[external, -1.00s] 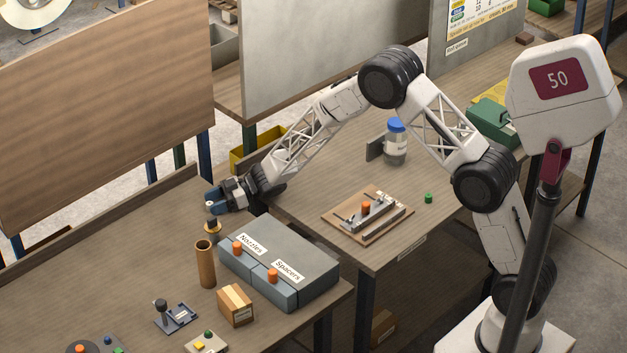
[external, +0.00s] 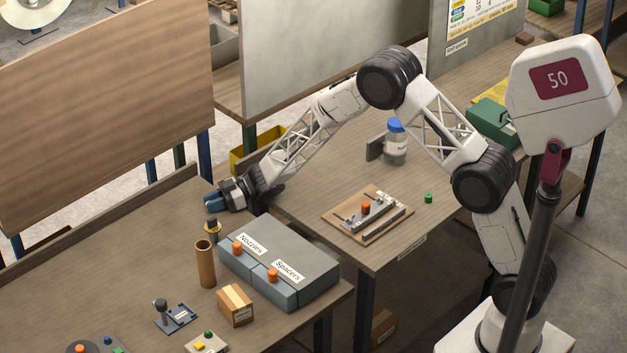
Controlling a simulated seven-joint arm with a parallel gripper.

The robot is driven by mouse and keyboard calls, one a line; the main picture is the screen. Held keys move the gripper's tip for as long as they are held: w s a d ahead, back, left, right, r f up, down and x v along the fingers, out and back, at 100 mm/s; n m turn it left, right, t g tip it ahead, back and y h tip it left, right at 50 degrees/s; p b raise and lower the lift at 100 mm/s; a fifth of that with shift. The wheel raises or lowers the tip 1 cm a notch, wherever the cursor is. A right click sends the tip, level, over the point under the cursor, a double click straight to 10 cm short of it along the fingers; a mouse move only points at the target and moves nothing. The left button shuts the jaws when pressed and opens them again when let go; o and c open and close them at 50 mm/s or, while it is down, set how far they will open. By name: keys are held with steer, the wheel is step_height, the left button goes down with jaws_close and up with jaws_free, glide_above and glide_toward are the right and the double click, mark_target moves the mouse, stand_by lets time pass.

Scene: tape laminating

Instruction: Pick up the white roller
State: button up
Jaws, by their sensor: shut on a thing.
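My gripper (external: 212,203), with blue fingers, is at the far edge of the left bench. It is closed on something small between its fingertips. The white roller is not clearly visible now; a small white piece showed at the fingertips a second ago, and the fingers now hide that spot. A small dark stand with an orange-yellow band (external: 212,229) is just below the fingertips; I cannot tell if the held thing touches it.
A brown tube (external: 205,265) and a grey box labelled Nozzles and Spacers (external: 300,250) stand in front of the gripper. A small carton (external: 236,306) is nearer. The bench top (external: 110,240) to the left is clear. A clear jar with a blue lid (external: 396,145) stands on the other bench.

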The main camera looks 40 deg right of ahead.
mark_target(236, 217)
steer(key=shift+r, duration=0.15)
steer(key=shift+r, duration=0.4)
steer(key=s+d, duration=0.1)
steer(key=s, duration=0.1)
steer(key=s+d, duration=0.1)
steer(key=s, duration=0.2)
steer(key=s+d, duration=0.1)
steer(key=s, duration=0.1)
steer(key=shift+s+r, duration=0.1)
steer(key=shift+s, duration=0.25)
steer(key=shift+w+a+r, duration=0.1)
steer(key=shift+r, duration=6.75)
